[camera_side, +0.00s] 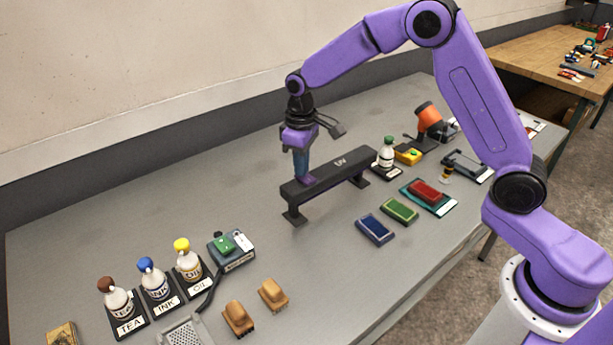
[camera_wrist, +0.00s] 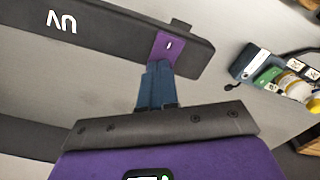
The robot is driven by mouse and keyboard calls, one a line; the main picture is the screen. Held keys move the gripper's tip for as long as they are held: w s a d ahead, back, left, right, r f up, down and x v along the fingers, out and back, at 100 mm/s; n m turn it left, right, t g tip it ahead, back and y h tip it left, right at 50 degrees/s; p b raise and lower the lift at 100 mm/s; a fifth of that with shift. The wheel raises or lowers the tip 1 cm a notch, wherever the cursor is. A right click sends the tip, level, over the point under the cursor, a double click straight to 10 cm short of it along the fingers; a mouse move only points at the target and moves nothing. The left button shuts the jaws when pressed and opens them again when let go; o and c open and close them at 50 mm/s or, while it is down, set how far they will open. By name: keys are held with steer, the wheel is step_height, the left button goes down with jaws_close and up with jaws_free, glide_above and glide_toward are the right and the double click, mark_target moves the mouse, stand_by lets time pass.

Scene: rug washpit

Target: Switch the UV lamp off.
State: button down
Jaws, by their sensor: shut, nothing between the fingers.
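The UV lamp (camera_side: 335,171) is a long black bar marked "UV" on short legs, standing on the grey table. It also fills the upper left of the wrist view (camera_wrist: 105,28). A purple patch with a small white mark (camera_wrist: 168,46) is on the lamp's end, the left end in the side view. My gripper (camera_side: 302,174) is shut and empty, pointing down at that end. In the wrist view its blue fingers (camera_wrist: 158,70) lie right at the edge of the purple patch. I cannot tell whether they touch it. No glow under the lamp is visible.
Labelled bottles (camera_side: 155,280) and a dark box with a green top (camera_side: 232,250) stand at the front left. Blue (camera_side: 375,229) and green (camera_side: 400,210) pads lie right of the lamp. A white bottle (camera_side: 386,155) stands close behind its right end. The table left of the lamp is clear.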

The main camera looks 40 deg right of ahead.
steer(key=shift+r, duration=3.45)
steer(key=s+a+r+n, duration=0.1)
steer(key=s+n, duration=0.1)
steer(key=s, duration=0.7)
steer(key=s+a+r+n, duration=0.1)
steer(key=s+r, duration=0.1)
steer(key=s, duration=0.6)
steer(key=s+d+f+n, duration=0.1)
steer(key=s+d, duration=0.3)
steer(key=s, duration=0.5)
steer(key=s+d+f+n, duration=0.1)
steer(key=s+d, duration=0.3)
steer(key=s, duration=0.6)
steer(key=shift+s+n, duration=0.2)
steer(key=shift+n, duration=0.6)
steer(key=shift+d, duration=0.1)
